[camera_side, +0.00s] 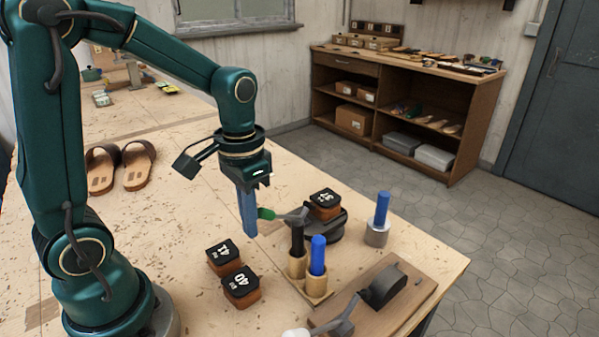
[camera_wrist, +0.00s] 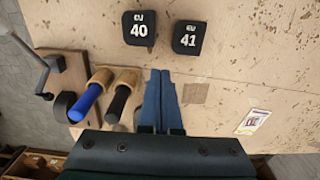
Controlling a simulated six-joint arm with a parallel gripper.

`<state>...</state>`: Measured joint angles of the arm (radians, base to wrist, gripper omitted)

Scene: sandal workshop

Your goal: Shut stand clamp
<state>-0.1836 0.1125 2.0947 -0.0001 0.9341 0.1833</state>
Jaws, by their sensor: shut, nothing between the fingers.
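The stand clamp (camera_side: 322,228) is a dark round-based stand near the right edge of the bench in the side view. A black-topped brown block (camera_side: 325,203) sits on it. Its grey lever with a green grip (camera_side: 267,213) sticks out to the left. My gripper (camera_side: 250,232) points down with its blue fingers shut and empty, just left of the green grip. I cannot tell if they touch. In the wrist view my gripper's fingertips (camera_wrist: 160,72) are together over bare bench. The stand clamp does not show there.
Blocks 41 (camera_side: 224,258) and 40 (camera_side: 240,287) lie in front of my gripper. A wooden holder (camera_side: 317,284) with black and blue handled tools stands close by. A metal cup (camera_side: 376,236) holds another blue handle. A board with a lever device (camera_side: 385,287) lies front right. Sandals (camera_side: 138,165) lie behind.

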